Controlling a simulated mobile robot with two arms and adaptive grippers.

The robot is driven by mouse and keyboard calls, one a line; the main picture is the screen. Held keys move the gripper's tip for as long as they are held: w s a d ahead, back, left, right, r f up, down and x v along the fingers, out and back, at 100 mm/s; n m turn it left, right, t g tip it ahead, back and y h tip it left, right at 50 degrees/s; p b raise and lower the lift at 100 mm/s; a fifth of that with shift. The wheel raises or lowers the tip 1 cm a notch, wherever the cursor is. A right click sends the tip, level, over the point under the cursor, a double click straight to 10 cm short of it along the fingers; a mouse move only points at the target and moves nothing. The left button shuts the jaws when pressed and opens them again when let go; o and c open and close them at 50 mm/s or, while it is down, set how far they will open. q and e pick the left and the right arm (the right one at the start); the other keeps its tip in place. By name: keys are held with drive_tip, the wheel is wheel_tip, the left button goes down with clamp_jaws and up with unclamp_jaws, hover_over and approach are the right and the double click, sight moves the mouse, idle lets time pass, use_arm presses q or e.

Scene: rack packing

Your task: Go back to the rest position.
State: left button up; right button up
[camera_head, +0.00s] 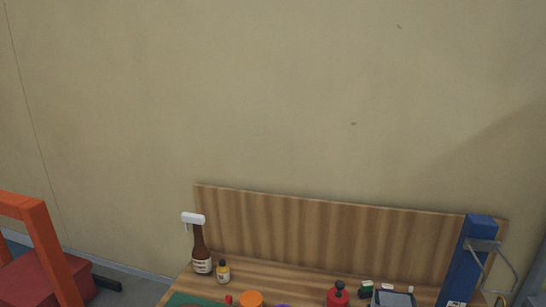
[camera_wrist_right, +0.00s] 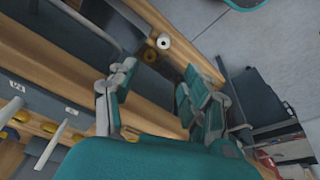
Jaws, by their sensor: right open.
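My right gripper (camera_wrist_right: 159,94) shows in the right wrist view, with its two teal and grey fingers spread apart. It is open and nothing is held between the fingers. Wooden boards and dark panels lie beyond the fingers. Neither gripper shows in the head view, and my left gripper is in no view.
A wooden bench with a backboard (camera_head: 320,232) stands against the wall. A brown spray bottle (camera_head: 201,250), a small bottle (camera_head: 223,272) and a red bottle (camera_head: 338,296) stand on it. A blue post (camera_head: 466,262) is at right, an orange frame (camera_head: 48,250) at left.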

wheel_tip(320, 180, down, 16)
drive_tip(key=s+b, duration=0.2)
drive_tip(key=b, duration=0.2)
drive_tip(key=s+d+f+b, duration=0.1)
drive_tip(key=s+f+b, duration=0.1)
drive_tip(key=s+f, duration=0.4)
drive_tip(key=s+d+f+g+b, duration=0.1)
drive_tip(key=s+f, duration=0.5)
drive_tip(key=f, duration=0.6)
drive_tip(key=s+d+f+g+b, duration=0.1)
drive_tip(key=s+f+b, duration=0.3)
drive_tip(key=f, duration=0.5)
drive_tip(key=shift+s, duration=0.95)
drive_tip(key=shift+d, duration=0.1)
